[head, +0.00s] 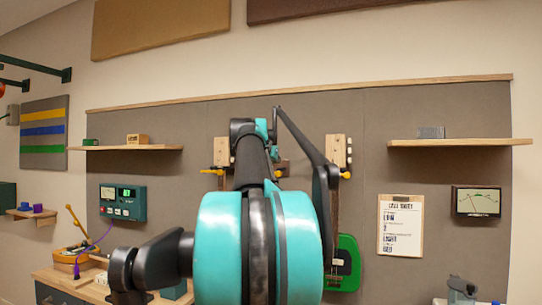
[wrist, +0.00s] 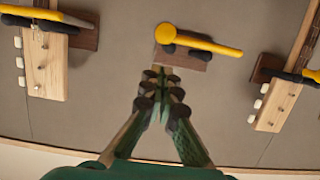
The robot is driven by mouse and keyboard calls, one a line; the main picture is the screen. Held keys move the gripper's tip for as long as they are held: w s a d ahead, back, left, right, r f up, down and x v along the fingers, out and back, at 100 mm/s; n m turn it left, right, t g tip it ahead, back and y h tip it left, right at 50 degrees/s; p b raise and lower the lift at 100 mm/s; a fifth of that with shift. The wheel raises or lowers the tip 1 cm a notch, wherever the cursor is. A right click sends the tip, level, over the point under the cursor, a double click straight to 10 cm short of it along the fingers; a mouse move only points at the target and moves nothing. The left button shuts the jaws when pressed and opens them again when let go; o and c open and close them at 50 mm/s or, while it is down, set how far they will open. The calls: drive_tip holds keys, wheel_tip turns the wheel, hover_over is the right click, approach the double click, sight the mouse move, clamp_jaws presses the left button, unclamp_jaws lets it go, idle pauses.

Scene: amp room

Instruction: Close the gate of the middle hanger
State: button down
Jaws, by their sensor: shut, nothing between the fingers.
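The middle hanger (wrist: 187,61) is a brown block on the grey wall panel in the wrist view, with dark padded prongs. Its yellow gate (wrist: 205,41) is a bar with a round knob at its left end. The bar slants slightly down to the right, and its tip reaches past the block. I cannot tell whether it is latched. No instrument neck shows in this hanger. My gripper (wrist: 158,76) is shut and empty, its fingertips just below the block's left end in the picture; contact cannot be told. In the head view my arm mostly covers this hanger.
Wooden headstocks hang at left (wrist: 44,62) and right (wrist: 282,99) in the wrist view, beside yellow gates. In the head view, a green instrument body (head: 348,264) hangs below the right headstock. Shelves (head: 125,148) (head: 460,142) flank the panel. A clipboard (head: 400,225) hangs right.

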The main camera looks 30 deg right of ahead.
drive_tip(key=shift+s+d+f+m+t+y, duration=0.15)
drive_tip(key=shift+s+f+m, duration=0.05)
drive_tip(key=shift+f+m, duration=0.4)
drive_tip(key=shift+s+d+f+m+t+y, duration=0.2)
drive_tip(key=shift+f+m, duration=0.2)
drive_tip(key=shift+f, duration=0.3)
drive_tip(key=s+a+r, duration=0.6)
drive_tip(key=s+a, duration=0.1)
drive_tip(key=shift+r, duration=0.15)
idle(0.5)
